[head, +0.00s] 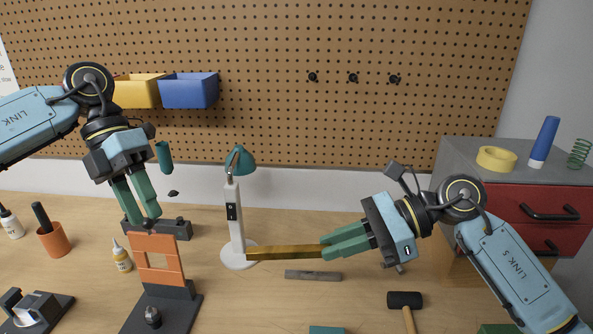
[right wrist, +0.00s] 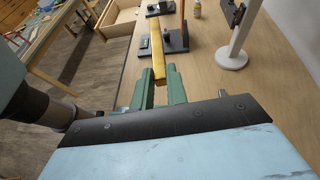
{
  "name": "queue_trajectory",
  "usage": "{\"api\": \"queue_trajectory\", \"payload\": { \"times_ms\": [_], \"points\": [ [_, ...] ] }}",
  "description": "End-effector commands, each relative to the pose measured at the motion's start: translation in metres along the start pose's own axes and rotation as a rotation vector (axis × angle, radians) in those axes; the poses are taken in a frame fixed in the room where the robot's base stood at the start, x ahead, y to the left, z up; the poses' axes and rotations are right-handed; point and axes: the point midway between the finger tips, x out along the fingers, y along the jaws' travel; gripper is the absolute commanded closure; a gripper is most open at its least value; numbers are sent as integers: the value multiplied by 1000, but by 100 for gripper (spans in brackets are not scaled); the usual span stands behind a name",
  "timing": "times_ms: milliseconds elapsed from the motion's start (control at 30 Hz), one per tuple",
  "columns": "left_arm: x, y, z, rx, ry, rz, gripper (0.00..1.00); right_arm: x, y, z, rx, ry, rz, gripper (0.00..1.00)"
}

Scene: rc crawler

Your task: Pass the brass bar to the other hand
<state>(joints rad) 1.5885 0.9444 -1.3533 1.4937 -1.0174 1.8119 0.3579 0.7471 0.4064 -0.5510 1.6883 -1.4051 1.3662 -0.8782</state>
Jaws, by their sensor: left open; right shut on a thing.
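A long brass bar (head: 285,252) is held roughly level above the workbench, its free end pointing left in the head view. My right gripper (head: 328,247) is shut on its right end. In the right wrist view the bar (right wrist: 158,52) reaches away from between the green fingers of my right gripper (right wrist: 160,82). My left gripper (head: 142,216) is open and empty. It points down at the left, above the top of an orange frame, well apart from the bar's free end.
The orange frame (head: 158,262) on a dark base stands below my left gripper. A white lamp (head: 234,215) stands close by the bar's free end. A grey bar (head: 313,275) and a hammer (head: 404,300) lie on the workbench (head: 260,300). A red drawer cabinet (head: 520,205) stands at the right.

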Motion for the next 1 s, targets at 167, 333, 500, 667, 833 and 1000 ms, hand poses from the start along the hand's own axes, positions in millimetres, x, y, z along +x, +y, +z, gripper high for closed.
{"api": "queue_trajectory", "payload": {
  "times_ms": [167,333,500,667,833,1000],
  "points": [
    [8,-75,39,352,20,152,59,0,0,0,-1,-1,0,100],
    [19,-144,62,669,56,309,59,0,0,0,-1,-1,0,100],
    [32,-198,73,922,101,449,59,0,0,0,-1,-1,0,100],
    [41,-227,76,1059,134,531,59,0,0,0,-1,-1,0,100],
    [48,-234,78,1107,149,560,59,0,0,0,-1,-1,0,100],
    [67,-224,81,1108,151,558,59,0,0,0,-1,-1,0,100]
  ]
}}
